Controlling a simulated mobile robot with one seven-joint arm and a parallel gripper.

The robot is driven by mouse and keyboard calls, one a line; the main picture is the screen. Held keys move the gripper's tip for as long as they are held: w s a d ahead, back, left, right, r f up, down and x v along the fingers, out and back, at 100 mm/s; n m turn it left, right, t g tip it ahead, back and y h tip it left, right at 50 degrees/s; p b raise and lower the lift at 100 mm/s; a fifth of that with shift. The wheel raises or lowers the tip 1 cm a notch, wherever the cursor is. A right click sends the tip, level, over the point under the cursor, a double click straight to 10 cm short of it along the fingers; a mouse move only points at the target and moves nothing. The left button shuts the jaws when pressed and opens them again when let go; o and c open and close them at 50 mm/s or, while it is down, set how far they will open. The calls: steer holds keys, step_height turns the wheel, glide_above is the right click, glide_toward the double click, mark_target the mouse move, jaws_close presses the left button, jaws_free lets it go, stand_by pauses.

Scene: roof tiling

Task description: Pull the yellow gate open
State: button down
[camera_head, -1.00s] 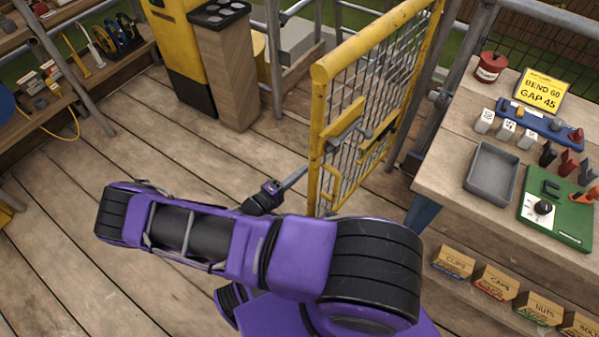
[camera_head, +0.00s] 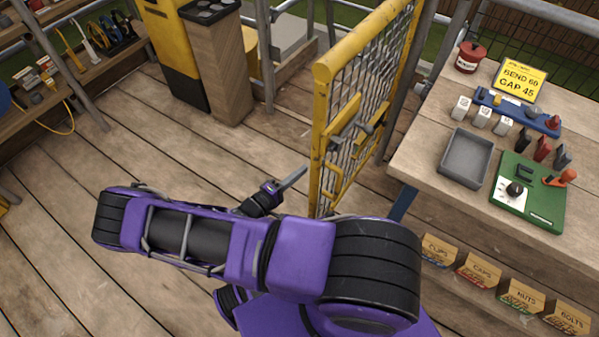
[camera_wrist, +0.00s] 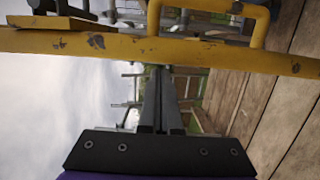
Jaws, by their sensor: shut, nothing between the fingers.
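The yellow gate (camera_head: 317,140), a scuffed tube frame with wire mesh, stands right of centre in the head view. It is swung out toward me, its near post to the front and its mesh seen at a steep slant. A yellow handle and a grey latch (camera_head: 367,128) sit on its near part. My gripper (camera_head: 300,174) is shut and empty, just left of the gate's near post, with a small gap showing. In the wrist view a yellow gate bar (camera_wrist: 110,46) crosses ahead of the shut fingers (camera_wrist: 160,75); whether they touch cannot be told.
A wooden workbench (camera_head: 415,150) with a grey tray (camera_head: 466,158) and a green board (camera_head: 540,205) stands close right of the gate. A bin with a wooden front (camera_head: 215,75) stands behind left. Shelves line the far left. The plank floor (camera_head: 150,130) between is clear.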

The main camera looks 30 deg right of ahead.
steer(key=w+b+v, duration=0.2)
steer(key=v, duration=0.9)
steer(key=shift+a, duration=0.6)
steer(key=shift+w, duration=0.15)
